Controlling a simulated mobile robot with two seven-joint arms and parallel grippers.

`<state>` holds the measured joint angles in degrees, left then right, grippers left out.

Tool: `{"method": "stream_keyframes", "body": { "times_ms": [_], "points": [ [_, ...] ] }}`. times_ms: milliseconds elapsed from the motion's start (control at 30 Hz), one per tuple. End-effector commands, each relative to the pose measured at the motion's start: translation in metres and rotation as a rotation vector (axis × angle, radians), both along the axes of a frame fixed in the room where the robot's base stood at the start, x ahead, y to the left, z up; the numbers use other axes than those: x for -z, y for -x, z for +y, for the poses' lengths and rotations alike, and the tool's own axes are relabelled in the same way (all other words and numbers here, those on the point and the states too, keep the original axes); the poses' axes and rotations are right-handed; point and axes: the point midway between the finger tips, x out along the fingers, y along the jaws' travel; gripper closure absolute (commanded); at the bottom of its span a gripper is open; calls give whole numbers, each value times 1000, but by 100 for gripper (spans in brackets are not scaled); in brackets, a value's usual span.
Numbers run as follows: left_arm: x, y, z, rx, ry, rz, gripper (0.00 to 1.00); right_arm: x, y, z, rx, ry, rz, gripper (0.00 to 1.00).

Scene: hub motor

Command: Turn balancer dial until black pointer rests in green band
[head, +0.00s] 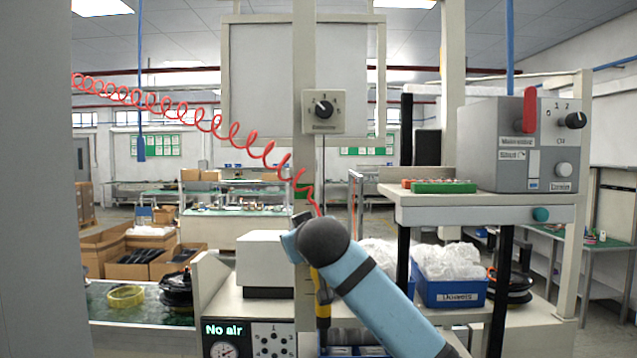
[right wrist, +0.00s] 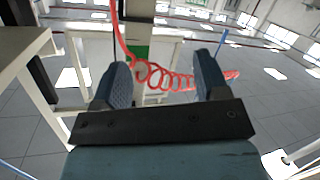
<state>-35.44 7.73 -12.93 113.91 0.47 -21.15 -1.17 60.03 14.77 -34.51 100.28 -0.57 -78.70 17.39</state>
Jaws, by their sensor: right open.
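The balancer dial (head: 323,109) is a black knob on a pale box high on the central post, with small marks around it. A thin line hangs below it. A green patch (head: 303,190) shows lower on the post, and also in the right wrist view (right wrist: 137,52); I cannot make out a black pointer beside it. My right gripper (head: 302,218) is in front of the post, well below the dial. In the right wrist view its two fingers (right wrist: 163,75) are apart with nothing held between them. My left gripper is not in view.
A red coiled hose (head: 215,122) runs to the post close by my right gripper. A yellow and black tool (head: 321,292) hangs behind my arm. A grey control box (head: 525,145) stands on the right shelf. A lit sign (head: 225,329) reads "No air" above a gauge.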

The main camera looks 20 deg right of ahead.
Motion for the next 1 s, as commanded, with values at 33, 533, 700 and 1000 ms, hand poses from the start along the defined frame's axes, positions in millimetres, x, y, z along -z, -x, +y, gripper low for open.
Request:
{"method": "stream_keyframes", "body": {
  "times_ms": [33,533,700,1000],
  "points": [
    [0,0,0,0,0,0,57,-42,4,-3,30,8,-38,32],
    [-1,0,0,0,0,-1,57,-255,71,-28,267,-1,-211,32],
    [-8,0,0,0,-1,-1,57,-260,61,-33,273,-3,-212,32],
    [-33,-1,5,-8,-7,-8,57,-262,3,-52,274,-2,-210,32]
  ]
}}
